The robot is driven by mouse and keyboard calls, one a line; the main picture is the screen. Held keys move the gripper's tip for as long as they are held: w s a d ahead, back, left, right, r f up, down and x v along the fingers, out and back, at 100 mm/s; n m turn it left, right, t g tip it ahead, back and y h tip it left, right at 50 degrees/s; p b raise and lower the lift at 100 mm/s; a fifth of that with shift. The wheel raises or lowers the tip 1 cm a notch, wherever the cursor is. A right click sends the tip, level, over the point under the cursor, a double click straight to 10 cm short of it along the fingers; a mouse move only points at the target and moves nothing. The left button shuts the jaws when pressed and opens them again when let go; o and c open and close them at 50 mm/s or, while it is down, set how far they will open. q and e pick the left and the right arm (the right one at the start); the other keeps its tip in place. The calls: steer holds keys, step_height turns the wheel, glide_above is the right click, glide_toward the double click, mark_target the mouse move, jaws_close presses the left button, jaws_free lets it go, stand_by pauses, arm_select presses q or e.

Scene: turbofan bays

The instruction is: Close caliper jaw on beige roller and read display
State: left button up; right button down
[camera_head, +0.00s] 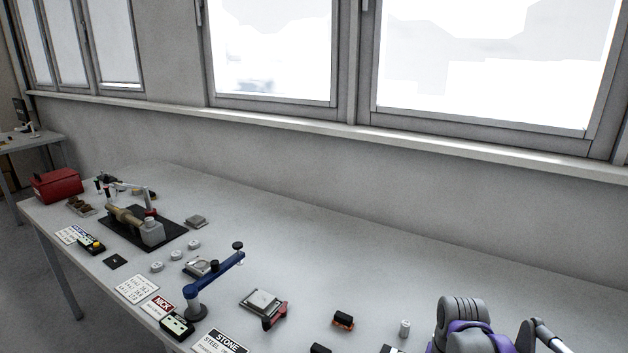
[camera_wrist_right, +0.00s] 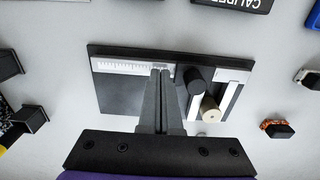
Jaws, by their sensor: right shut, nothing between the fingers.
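In the right wrist view, a dark caliper plate (camera_wrist_right: 118,92) lies on the bench with a white ruled scale (camera_wrist_right: 122,66) along its far edge. A beige roller (camera_wrist_right: 211,110) is on the right part of the plate, beside a pale strip (camera_wrist_right: 231,97). A black cylinder (camera_wrist_right: 195,80) is just beyond the roller. My right gripper (camera_wrist_right: 160,72) is shut and empty, its tips over the plate near the scale, left of the black cylinder and roller. Whether the tips touch anything is unclear. No display reading is legible. My left gripper is not in view.
A partly cut-off caliper sign (camera_wrist_right: 246,4) lies beyond the plate. Black blocks (camera_wrist_right: 35,117) are to the left, and an orange-and-black piece (camera_wrist_right: 277,129) to the right. In the head view, a blue-armed stand (camera_head: 212,277) and a red toolbox (camera_head: 57,185) stand further left; the bench's rear is clear.

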step_height(320, 180, up, 7)
steer(key=p, duration=0.4)
steer(key=shift+f, duration=0.1)
stand_by(0.3)
steer(key=s+a+n+t, duration=0.1)
steer(key=s, duration=0.1)
steer(key=s+a+f+n, duration=0.1)
steer(key=s+a, duration=0.1)
steer(key=s, duration=0.1)
steer(key=s+a+n+t, duration=0.1)
steer(key=s, duration=0.2)
steer(key=shift+a+f+t, duration=0.15)
steer(key=shift+f+t, duration=0.05)
steer(key=shift+t, duration=0.1)
steer(key=s+a+f+n+t, duration=0.1)
steer(key=s, duration=0.1)
steer(key=s+f+n+t, duration=0.1)
steer(key=s+f, duration=0.1)
steer(key=s, duration=0.1)
steer(key=s+a+f+n, duration=0.1)
steer(key=s, duration=0.1)
steer(key=shift+s+a+f+t, duration=0.15)
steer(key=shift+a+f+t, duration=0.15)
steer(key=shift+t, duration=0.1)
